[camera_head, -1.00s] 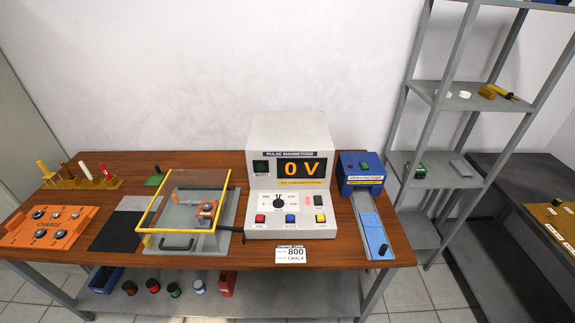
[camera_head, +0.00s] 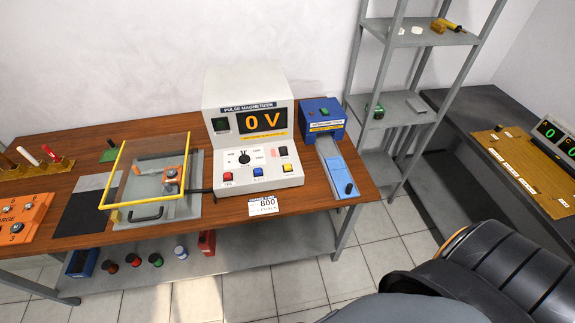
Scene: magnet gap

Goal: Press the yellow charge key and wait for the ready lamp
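The pulse magnetizer (camera_head: 249,128) is a white box on the wooden table, with a display (camera_head: 263,120) reading 0 V in orange. On its sloped front panel are a red key (camera_head: 227,177), a blue key (camera_head: 258,171) and the yellow key (camera_head: 287,168), which is at the right. A dark knob (camera_head: 244,159) sits above them. A small dark green window (camera_head: 220,125) left of the display looks unlit; I cannot tell if it is the ready lamp. A dark arm part of mine fills the lower right. Neither gripper is in view.
A yellow-framed clear guard (camera_head: 119,177) stands left of the magnetizer. A blue demagnetizer (camera_head: 322,118) with a sloping track is to its right. A grey shelf rack (camera_head: 399,104) stands behind right.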

